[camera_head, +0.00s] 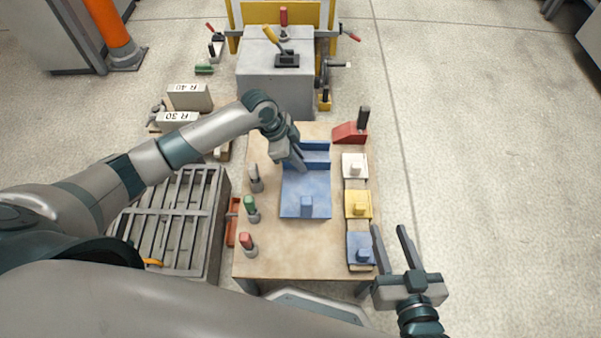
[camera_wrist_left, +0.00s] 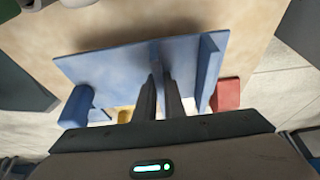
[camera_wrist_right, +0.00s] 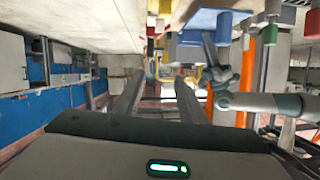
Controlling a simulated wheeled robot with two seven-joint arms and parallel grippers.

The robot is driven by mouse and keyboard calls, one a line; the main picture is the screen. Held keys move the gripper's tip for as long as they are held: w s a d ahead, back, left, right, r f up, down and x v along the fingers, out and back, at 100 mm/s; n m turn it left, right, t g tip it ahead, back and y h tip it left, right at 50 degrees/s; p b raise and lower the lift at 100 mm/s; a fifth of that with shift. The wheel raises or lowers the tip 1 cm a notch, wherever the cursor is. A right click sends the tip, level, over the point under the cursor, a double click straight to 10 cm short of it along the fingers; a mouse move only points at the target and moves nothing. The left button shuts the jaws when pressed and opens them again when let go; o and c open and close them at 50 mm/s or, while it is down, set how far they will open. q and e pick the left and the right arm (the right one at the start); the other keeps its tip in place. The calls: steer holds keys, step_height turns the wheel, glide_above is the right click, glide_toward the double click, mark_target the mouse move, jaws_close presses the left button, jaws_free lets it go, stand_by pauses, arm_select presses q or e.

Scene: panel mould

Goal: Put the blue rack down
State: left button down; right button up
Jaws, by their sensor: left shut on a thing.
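My left gripper (camera_head: 302,166) is shut on one of the upright walls. The left wrist view shows the fingers on both sides of that wall, with the rack's plate (camera_wrist_left: 115,70) beyond. My right gripper (camera_head: 390,232) is open and empty, beside the table's front right corner.
White (camera_head: 354,166), yellow (camera_head: 357,204) and blue (camera_head: 360,250) blocks line the table's right side, with a red wedge (camera_head: 350,133) behind. Small green (camera_head: 250,207) and red-topped (camera_head: 247,243) pieces stand at left. The table's front middle is clear.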

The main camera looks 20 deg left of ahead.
arm_select(q)
steer(key=shift+f, duration=0.5)
arm_select(e)
steer(key=shift+w+a+r+t, duration=0.15)
steer(key=shift+r+t, duration=0.15)
steer(key=shift+r, duration=0.2)
arm_select(q)
steer(key=shift+f, duration=0.1)
